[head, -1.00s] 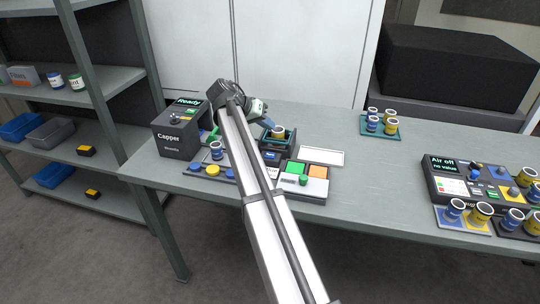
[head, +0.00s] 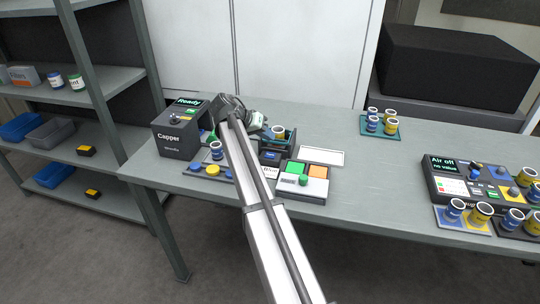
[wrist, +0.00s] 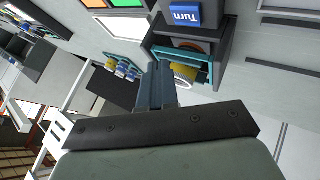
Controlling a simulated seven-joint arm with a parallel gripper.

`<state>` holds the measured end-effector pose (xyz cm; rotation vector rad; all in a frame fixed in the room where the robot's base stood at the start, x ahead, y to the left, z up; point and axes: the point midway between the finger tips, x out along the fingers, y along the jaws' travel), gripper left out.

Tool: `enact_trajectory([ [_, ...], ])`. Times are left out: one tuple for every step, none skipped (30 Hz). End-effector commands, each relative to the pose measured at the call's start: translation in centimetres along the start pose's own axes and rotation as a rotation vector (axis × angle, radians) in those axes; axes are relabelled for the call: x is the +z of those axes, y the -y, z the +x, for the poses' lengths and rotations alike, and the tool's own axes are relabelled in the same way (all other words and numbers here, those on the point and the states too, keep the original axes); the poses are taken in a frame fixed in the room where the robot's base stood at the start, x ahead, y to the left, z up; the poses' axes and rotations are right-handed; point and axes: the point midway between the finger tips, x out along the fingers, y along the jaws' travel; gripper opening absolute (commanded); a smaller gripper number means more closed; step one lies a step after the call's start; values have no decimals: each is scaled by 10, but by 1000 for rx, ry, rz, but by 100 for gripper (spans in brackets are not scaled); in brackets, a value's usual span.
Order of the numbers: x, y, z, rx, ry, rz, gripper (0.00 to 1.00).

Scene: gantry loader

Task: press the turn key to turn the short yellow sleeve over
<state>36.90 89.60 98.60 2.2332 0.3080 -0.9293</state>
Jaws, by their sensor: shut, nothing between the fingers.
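The turn key (wrist: 186,15) is a blue block marked "Turn" on the front of a dark turning unit; in the head view it is the small blue block (head: 270,156). The short yellow sleeve (wrist: 185,70), with a white rim, lies inside the unit's teal-edged holder (wrist: 205,55). In the head view only its pale rim (head: 278,131) shows clearly. My gripper (head: 266,129) is at the unit's back left. In the wrist view my gripper (wrist: 155,68) has its fingers together, empty, beside the holder and apart from the key. Whether it touches the holder I cannot tell.
The Capper box (head: 178,137) stands left of the unit. A teal rack of sleeves (head: 380,133) is farther right. The middle of the bench is clear.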

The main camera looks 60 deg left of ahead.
Motion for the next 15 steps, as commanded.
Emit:
enact_trajectory([
  [4,3,4,0,0,0,0],
  [6,5,7,0,0,0,0],
  [8,7,10,-1,-1,0,0],
  [10,9,13,-1,0,0,0],
  [12,11,15,0,0,-1,0],
  [14,13,19,0,0,-1,0],
  [15,15,21,0,0,-1,0],
  [17,16,23,0,0,-1,0],
  [18,18,25,0,0,0,0],
  [19,19,26,0,0,0,0],
  [20,20,27,0,0,0,0],
  [21,21,29,0,0,1,0],
  [22,21,30,0,0,1,0],
  [22,22,30,0,0,1,0],
  [22,22,31,0,0,1,0],
])
